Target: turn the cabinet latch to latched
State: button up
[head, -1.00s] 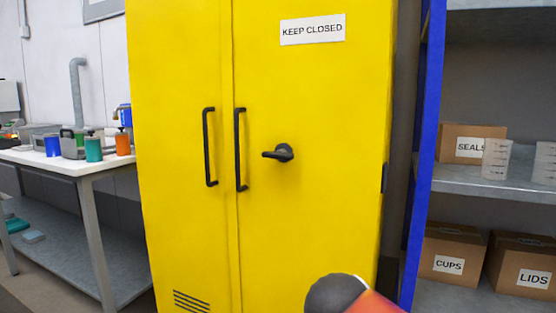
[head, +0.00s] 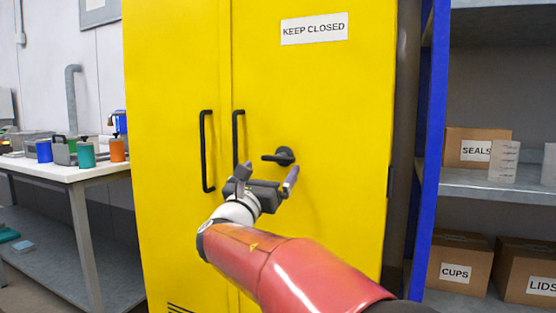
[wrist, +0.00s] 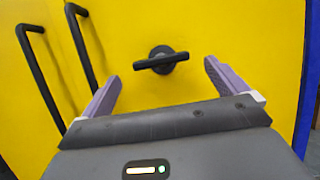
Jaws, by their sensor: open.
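The yellow cabinet (head: 310,90) stands ahead with both doors shut. Its black latch (head: 283,156) sits on the right door, with the lever lying about level and pointing left from a round hub. In the wrist view the latch (wrist: 161,60) shows ahead of my jaws, between them and apart from them. My gripper (head: 267,175) is open and empty, just below and in front of the latch in the head view. The open fingers also show in the wrist view (wrist: 160,85), one to each side. No contact with the latch shows.
Two vertical black door handles (head: 206,150) stand left of the latch; my gripper partly covers the right one. A shelf rack with a blue post (head: 429,140) is at the right. A white-topped bench (head: 75,171) with bottles is at the left.

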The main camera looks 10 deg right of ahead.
aim_at(278, 156)
jog(key=p+x, duration=0.1)
jog(key=x, duration=0.5)
jog(key=c, duration=1)
jog(key=shift+f, duration=0.1)
